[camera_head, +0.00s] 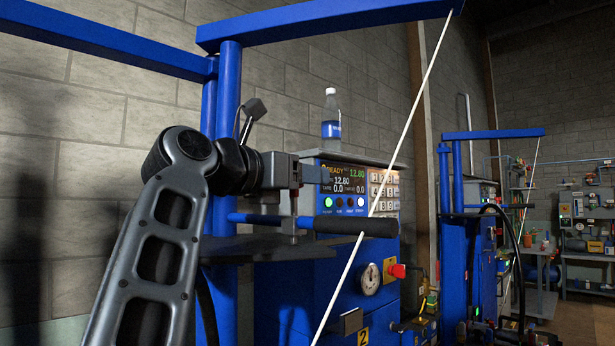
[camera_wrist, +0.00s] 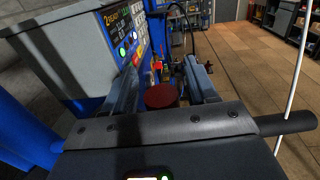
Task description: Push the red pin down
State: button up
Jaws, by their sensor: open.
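In the wrist view, a dark red round top (camera_wrist: 163,96), which looks like the red pin, sits between the fingers of my gripper (camera_wrist: 162,80). The fingers are apart, one on each side of it; I cannot tell whether either touches it. A grey bar crosses just below it in that view. The red pin is not clearly visible there.
A thin white slanted rod (camera_head: 385,165) passes in front of the panel and lever. A bottle (camera_head: 331,118) stands on top. A second blue scale (camera_head: 470,230) stands at right.

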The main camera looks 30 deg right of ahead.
aim_at(294, 209)
grip_shut()
dwell(0.4)
jog(key=shift+f+b, duration=1.2)
jog(key=shift+f, duration=0.3)
grip_release()
